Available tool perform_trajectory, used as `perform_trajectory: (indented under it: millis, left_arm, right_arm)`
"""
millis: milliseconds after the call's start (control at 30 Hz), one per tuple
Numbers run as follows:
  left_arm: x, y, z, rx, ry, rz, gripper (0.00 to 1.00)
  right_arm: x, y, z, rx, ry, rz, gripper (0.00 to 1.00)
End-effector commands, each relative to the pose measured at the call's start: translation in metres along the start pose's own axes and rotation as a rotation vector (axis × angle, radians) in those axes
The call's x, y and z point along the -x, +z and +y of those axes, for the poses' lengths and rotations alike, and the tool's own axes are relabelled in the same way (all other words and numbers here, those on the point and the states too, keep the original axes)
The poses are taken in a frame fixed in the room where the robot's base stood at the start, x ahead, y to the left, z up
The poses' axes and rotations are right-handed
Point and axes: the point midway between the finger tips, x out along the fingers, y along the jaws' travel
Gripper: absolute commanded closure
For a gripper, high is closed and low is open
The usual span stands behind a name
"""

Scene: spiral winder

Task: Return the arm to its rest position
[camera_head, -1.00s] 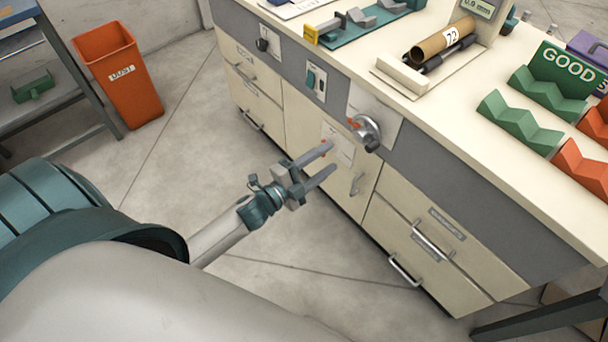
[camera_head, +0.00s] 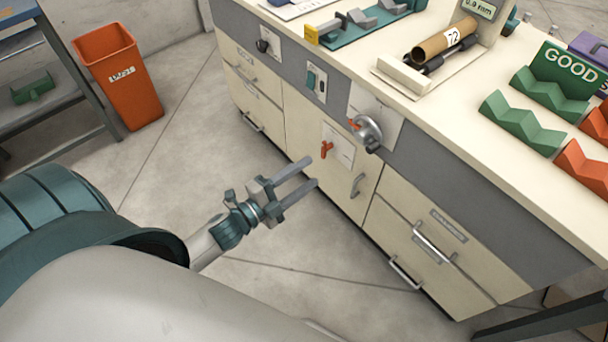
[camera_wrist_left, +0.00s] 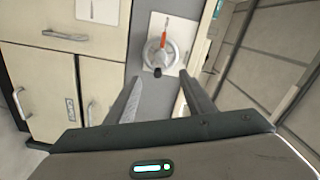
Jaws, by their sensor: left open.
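My left gripper (camera_head: 308,172) is open and empty in the head view, above the floor in front of the cream cabinet (camera_head: 300,110). Its two fingers point toward the cabinet front and stand apart from it. In the left wrist view the open fingers (camera_wrist_left: 160,95) frame the grey round knob (camera_wrist_left: 163,55) with an orange lever, which lies farther off on a pale plate. The same knob (camera_head: 367,133) shows on the cabinet's grey band in the head view. My right gripper is not in view.
An orange bin (camera_head: 130,85) stands at the upper left. The bench top holds a brown tube (camera_head: 445,40) and green V-shaped racks (camera_head: 520,125). The floor (camera_head: 210,130) left of the gripper is clear.

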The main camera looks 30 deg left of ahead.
Motion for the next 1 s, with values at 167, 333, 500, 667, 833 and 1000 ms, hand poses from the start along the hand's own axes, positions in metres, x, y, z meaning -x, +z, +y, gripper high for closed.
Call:
perform_trajectory:
  millis: [167,333,500,667,833,1000]
  left_arm:
    - [0.0,0.0,0.0,0.0,0.0,0.0,0.52]
    - [0.0,0.0,0.0,0.0,0.0,0.0,0.52]
    - [0.0,0.0,0.0,0.0,0.0,0.0,0.52]
    - [0.0,0.0,0.0,0.0,0.0,0.0,0.52]
    - [0.0,0.002,0.003,0.009,0.005,-0.008,0.52]
    - [0.002,0.017,0.03,0.093,0.045,-0.071,0.52]
  right_arm:
    - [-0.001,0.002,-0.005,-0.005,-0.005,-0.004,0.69]
    - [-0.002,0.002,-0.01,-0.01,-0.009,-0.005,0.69]
    - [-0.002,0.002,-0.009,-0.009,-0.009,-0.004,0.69]
    - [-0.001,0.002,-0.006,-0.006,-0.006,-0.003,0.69]
    - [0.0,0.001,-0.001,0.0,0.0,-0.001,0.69]
    - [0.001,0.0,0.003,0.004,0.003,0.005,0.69]
